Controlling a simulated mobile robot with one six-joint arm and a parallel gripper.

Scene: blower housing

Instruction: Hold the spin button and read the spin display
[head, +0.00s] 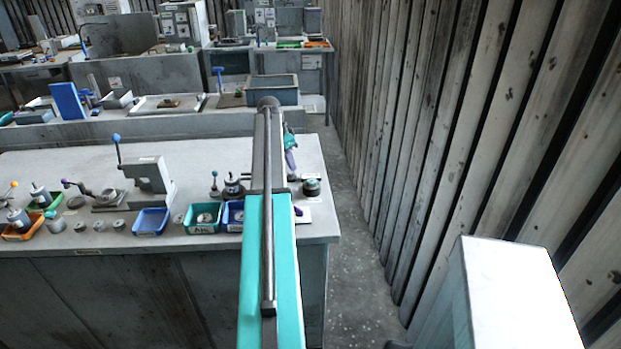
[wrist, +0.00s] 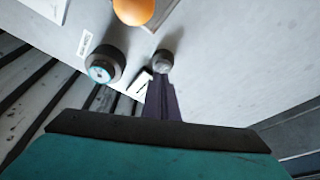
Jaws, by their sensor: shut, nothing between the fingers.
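My gripper (wrist: 163,85) is shut and empty. Its dark purple fingers point at a small grey round knob or button (wrist: 162,62), which may be the spin button. The fingertips appear close to it, but I cannot tell whether they touch. A small white piece with dark marks (wrist: 143,82), partly hidden by the fingers, may be the spin display; I cannot read it. In the head view my gripper (head: 291,171) hangs over the right end of the bench, partly hidden by my arm.
A dark round device with a teal face (wrist: 103,66) stands beside the knob. An orange ball (wrist: 135,9) is at the wrist view's top edge. The bench (head: 75,165) holds small bins, including a blue bin (head: 151,221), and a lever press (head: 150,175). A slatted wall (head: 430,130) stands right.

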